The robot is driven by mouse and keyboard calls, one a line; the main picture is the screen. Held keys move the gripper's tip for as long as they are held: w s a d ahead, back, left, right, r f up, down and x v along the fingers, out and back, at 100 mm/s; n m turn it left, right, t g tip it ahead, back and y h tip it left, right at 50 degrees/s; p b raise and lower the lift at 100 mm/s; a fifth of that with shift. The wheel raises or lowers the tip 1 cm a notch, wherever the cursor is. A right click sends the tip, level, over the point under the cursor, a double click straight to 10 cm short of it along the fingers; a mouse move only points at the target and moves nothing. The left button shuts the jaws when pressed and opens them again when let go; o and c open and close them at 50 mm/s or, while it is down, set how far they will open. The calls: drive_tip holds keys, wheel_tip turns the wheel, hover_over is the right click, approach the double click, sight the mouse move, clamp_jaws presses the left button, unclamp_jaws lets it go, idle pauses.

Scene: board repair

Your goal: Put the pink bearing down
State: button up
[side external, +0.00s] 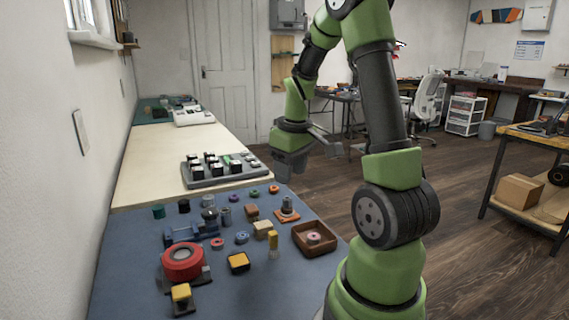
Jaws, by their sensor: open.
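A small pink ring-shaped bearing (314,238) lies in the brown square tray (329,250) at the right of the blue mat, with nothing gripping it. Another pinkish-red ring (217,243) lies on the mat, left of the middle. My gripper (284,176) is raised beyond the tray, near the mat's far right edge. It points down, is open, and I see nothing held in it. Its fingertips are small and partly unclear in this view.
The blue mat (125,265) holds several small rings, blocks and a large red roll (183,261). A grey rack (215,172) with dark parts stands on the pale table behind. A peg on an orange base (287,215) stands beside the tray.

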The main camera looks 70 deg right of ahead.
drive_tip(key=w+a+r+t, duration=0.2)
drive_tip(key=a+r, duration=0.5)
drive_tip(key=a, duration=0.2)
drive_tip(key=s+a+r+t+y, duration=0.1)
drive_tip(key=s+a+r+t, duration=0.1)
drive_tip(key=a, duration=0.5)
drive_tip(key=s+a+r+t+y, duration=0.1)
drive_tip(key=s+a+r, duration=0.1)
drive_tip(key=s+a, duration=0.3)
drive_tip(key=shift+a+r+m+t+y, duration=0.3)
drive_tip(key=shift+a+t+y, duration=0.1)
drive_tip(key=shift+a, duration=0.45)
